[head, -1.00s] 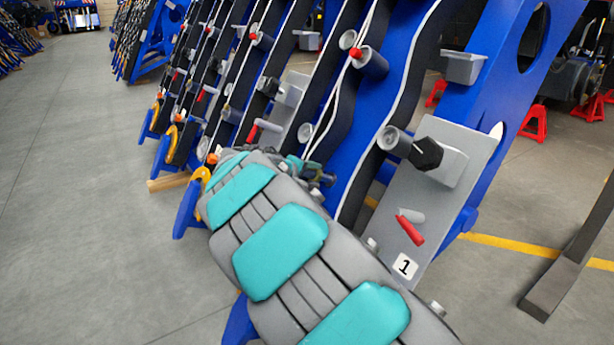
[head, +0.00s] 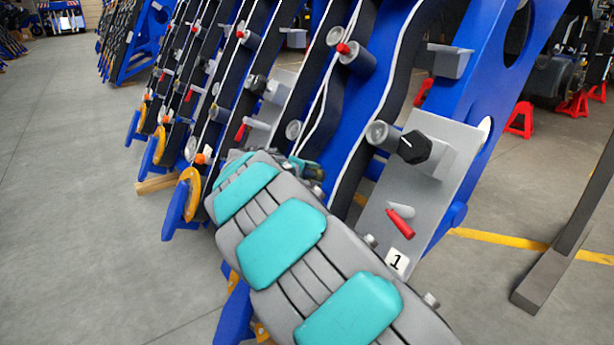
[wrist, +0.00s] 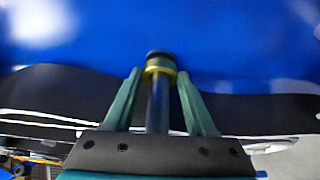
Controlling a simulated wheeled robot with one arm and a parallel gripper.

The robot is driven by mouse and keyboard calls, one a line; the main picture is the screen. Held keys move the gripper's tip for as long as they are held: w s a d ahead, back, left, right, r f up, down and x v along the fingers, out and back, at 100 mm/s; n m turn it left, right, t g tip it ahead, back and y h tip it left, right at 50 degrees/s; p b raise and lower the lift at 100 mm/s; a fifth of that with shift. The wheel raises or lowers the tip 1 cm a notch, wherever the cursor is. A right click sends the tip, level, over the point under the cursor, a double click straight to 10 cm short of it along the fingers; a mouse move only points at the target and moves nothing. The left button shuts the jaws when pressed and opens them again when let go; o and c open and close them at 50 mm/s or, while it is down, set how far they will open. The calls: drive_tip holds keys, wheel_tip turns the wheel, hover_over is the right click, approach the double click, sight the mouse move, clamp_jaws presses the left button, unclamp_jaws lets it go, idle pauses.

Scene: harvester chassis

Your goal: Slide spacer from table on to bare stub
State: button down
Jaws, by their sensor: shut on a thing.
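In the wrist view, a brass-coloured ring, which looks like the spacer (wrist: 161,66), sits between the fingertips of my gripper (wrist: 159,75). My gripper's two green fingers are shut on it from left and right. A dark grey rod, which looks like the stub (wrist: 157,102), runs from the ring back between the fingers toward the palm. The ring appears to be around the rod, and a dark end shows just past it. How far along the rod the ring sits is hard to tell. No table is in view.
A blue chassis panel (wrist: 235,45) is close beyond my fingertips, with a black band below it. In the head view, a row of tilted blue frames carries rollers (head: 357,57) and a grey plate (head: 372,215) marked 1. Open floor (head: 70,200) lies left.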

drive_tip(key=shift+w+d+f, duration=0.25)
drive_tip(key=shift+d, duration=0.15)
drive_tip(key=shift+c, duration=0.7)
unclamp_jaws()
drive_tip(key=shift+a+r, duration=0.1)
drive_tip(key=v, duration=0.7)
drive_tip(key=shift+s+a+p, duration=0.15)
drive_tip(key=shift+s+p, duration=0.15)
drive_tip(key=shift+p, duration=0.05)
drive_tip(key=shift+r, duration=0.15)
